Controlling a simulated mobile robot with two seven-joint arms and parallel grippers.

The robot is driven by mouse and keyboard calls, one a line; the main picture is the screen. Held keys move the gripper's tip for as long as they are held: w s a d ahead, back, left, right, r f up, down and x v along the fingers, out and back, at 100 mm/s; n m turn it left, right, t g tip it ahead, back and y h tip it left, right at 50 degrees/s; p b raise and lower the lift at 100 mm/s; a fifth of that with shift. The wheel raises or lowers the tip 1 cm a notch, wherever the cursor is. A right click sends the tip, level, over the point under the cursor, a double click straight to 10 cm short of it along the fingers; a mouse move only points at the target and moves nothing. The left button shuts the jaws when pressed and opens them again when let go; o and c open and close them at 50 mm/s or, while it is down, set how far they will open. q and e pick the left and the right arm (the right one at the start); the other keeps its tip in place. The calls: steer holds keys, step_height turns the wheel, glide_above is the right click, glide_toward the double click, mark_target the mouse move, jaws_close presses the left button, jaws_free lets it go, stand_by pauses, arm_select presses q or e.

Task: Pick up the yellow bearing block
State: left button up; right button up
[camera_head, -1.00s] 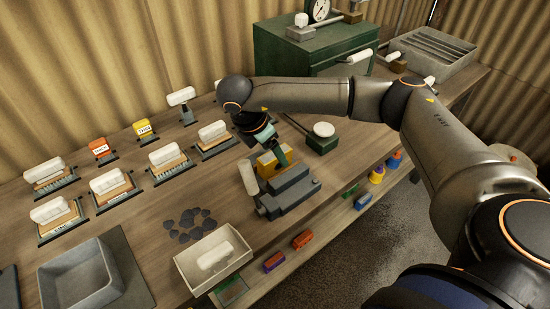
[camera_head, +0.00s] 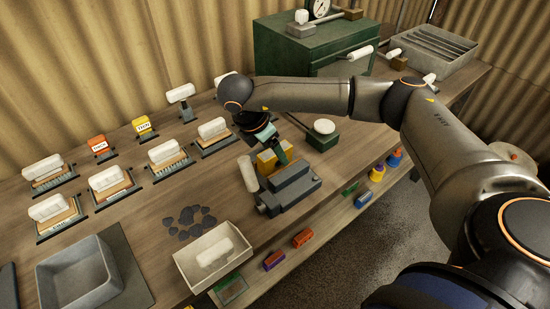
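The yellow bearing block (camera_head: 266,162) sits at the grey vise-like fixture (camera_head: 290,187) near the middle of the bench. My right arm comes in from the right, and its gripper (camera_head: 279,153) points down at the block. A teal finger is against or just beside the block's right side. The other finger and the grip itself are hidden, so I cannot tell whether it has closed on the block. My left gripper is out of view.
A white cylinder (camera_head: 248,174) stands left of the fixture. Dark flat pieces (camera_head: 190,219) and a cream tray (camera_head: 194,272) lie nearer. White-topped holders (camera_head: 163,153) fill the left. A green block with a white knob (camera_head: 322,137) stands to the right.

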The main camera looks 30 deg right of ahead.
jaws_close()
stand_by(0.6)
stand_by(0.3)
